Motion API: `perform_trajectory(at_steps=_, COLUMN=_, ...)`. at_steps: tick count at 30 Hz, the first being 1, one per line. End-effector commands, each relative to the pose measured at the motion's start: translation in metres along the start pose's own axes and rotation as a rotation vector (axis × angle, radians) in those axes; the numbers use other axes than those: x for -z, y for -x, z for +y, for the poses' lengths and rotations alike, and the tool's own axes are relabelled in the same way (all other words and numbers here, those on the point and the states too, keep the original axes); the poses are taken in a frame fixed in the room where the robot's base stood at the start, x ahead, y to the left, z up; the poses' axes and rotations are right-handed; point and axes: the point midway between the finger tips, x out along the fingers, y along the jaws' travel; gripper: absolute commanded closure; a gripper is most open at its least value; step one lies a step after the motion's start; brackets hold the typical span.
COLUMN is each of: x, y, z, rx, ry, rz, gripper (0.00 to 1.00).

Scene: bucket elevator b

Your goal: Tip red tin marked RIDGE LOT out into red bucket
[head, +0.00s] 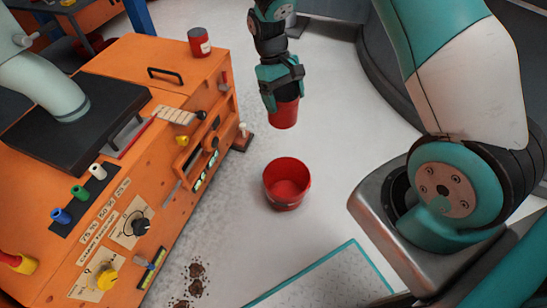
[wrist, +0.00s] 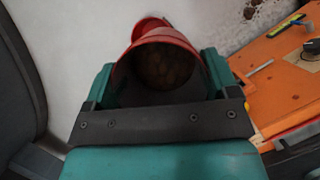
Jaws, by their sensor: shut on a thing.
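My gripper (head: 283,92) is shut on a red tin (head: 284,114), held in the air above the floor. In the wrist view the tin (wrist: 165,36) sits between the two teal fingers, its open mouth toward the camera, with brown lumpy contents (wrist: 163,68) inside. No marking on the held tin can be read. The red bucket (head: 287,200) stands upright on the floor, nearer the head camera than the tin, and looks empty. In the wrist view a red rim, probably the bucket, shows partly behind the tin.
An orange machine (head: 190,72) with knobs, levers and coloured plugs fills the left. Another red tin (head: 200,43) with a pale label stands on its top. Dark brown spots (head: 196,280) lie on the floor. A teal-edged panel (head: 330,280) lies in front. Floor around the bucket is clear.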

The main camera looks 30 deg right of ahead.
Motion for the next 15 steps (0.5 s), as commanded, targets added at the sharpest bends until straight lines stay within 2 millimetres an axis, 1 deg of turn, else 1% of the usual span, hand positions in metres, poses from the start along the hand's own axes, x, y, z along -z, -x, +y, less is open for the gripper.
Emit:
perform_trajectory(at_steps=1, x=0.024, y=-0.034, z=-0.003, rx=-0.032, ry=0.077, rz=-0.004, gripper=0.62)
perform_trajectory(at_steps=2, x=0.036, y=-0.048, z=-0.002, rx=-0.055, ry=0.13, rz=-0.004, gripper=0.62)
perform_trajectory(at_steps=3, x=0.052, y=-0.066, z=-0.002, rx=-0.087, ry=0.209, rz=-0.004, gripper=0.62)
perform_trajectory(at_steps=5, x=0.079, y=-0.095, z=-0.001, rx=-0.141, ry=0.334, rz=-0.005, gripper=0.62)
perform_trajectory(at_steps=6, x=0.096, y=-0.114, z=0.0, rx=-0.178, ry=0.423, rz=-0.005, gripper=0.62)
perform_trajectory(at_steps=8, x=0.12, y=-0.141, z=0.002, rx=-0.235, ry=0.556, rz=-0.004, gripper=0.62)
perform_trajectory(at_steps=9, x=0.137, y=-0.159, z=0.002, rx=-0.272, ry=0.646, rz=-0.005, gripper=0.62)
perform_trajectory(at_steps=11, x=0.161, y=-0.186, z=0.003, rx=-0.329, ry=0.783, rz=-0.004, gripper=0.62)
perform_trajectory(at_steps=12, x=0.176, y=-0.204, z=0.003, rx=-0.368, ry=0.875, rz=-0.004, gripper=0.62)
perform_trajectory(at_steps=14, x=0.199, y=-0.231, z=0.004, rx=-0.426, ry=1.014, rz=-0.005, gripper=0.62)
perform_trajectory(at_steps=15, x=0.214, y=-0.248, z=0.004, rx=-0.464, ry=1.106, rz=-0.005, gripper=0.62)
